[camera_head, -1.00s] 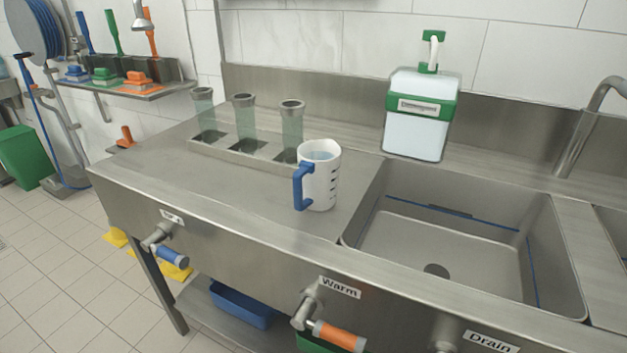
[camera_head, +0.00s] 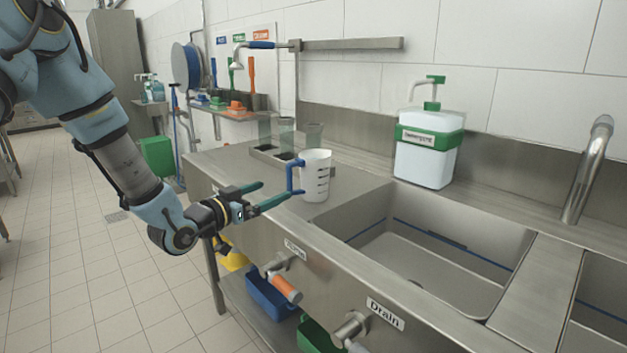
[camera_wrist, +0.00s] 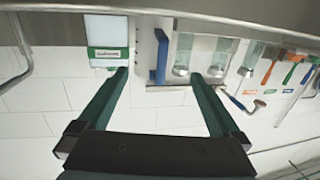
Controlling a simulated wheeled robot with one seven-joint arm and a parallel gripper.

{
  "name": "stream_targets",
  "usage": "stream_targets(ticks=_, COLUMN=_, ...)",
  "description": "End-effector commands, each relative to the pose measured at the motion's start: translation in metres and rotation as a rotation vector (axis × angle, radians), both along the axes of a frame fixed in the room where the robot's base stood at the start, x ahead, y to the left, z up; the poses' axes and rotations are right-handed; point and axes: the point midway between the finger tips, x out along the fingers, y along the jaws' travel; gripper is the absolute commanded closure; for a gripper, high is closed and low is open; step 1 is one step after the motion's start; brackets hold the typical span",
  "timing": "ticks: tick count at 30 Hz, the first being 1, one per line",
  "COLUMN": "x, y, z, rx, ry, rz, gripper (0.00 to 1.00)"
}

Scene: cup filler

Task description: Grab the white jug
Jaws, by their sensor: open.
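The white jug (camera_head: 316,178) stands upright on the steel counter, left of the sink. It has dark marks on its side and a blue handle (camera_head: 290,178) facing left, toward my gripper. My gripper (camera_head: 276,191) is open and empty, its green fingers pointing at the handle. One fingertip appears close to the handle's lower end; I cannot tell if they touch. In the wrist view, which looks upside down, the blue handle (camera_wrist: 161,58) lies ahead, roughly midway between the fingers (camera_wrist: 160,76).
A white dispenser with a green band (camera_head: 428,146) stands behind the sink (camera_head: 430,255). Several clear tubes (camera_head: 286,133) stand in a holder behind the jug. A valve with an orange handle (camera_head: 286,288) sticks out of the counter's front. The counter's front edge is below my gripper.

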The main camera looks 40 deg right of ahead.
Motion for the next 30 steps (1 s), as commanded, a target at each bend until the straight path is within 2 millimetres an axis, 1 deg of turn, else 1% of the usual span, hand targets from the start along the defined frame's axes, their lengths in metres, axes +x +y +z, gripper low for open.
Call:
stream_targets(ticks=1, x=-0.006, y=-0.006, z=0.001, rx=-0.025, ry=0.002, rz=-0.018, gripper=0.0)
stream_targets(ticks=3, x=-0.01, y=-0.014, z=0.005, rx=-0.046, ry=0.001, rz=-0.031, gripper=0.0)
stream_targets(ticks=10, x=-0.007, y=-0.049, z=0.007, rx=-0.05, ry=0.0, rz=-0.033, gripper=0.0)
stream_targets(ticks=12, x=-0.005, y=-0.057, z=0.006, rx=-0.049, ry=0.0, rz=-0.031, gripper=0.0)
stream_targets(ticks=17, x=-0.004, y=-0.067, z=0.006, rx=-0.048, ry=0.0, rz=-0.03, gripper=0.0)
stream_targets(ticks=25, x=0.001, y=-0.104, z=0.006, rx=-0.049, ry=0.0, rz=-0.03, gripper=0.0)
stream_targets(ticks=27, x=0.002, y=-0.11, z=0.005, rx=-0.047, ry=0.001, rz=-0.029, gripper=0.0)
stream_targets(ticks=30, x=0.003, y=-0.115, z=0.004, rx=-0.048, ry=0.0, rz=-0.028, gripper=0.0)
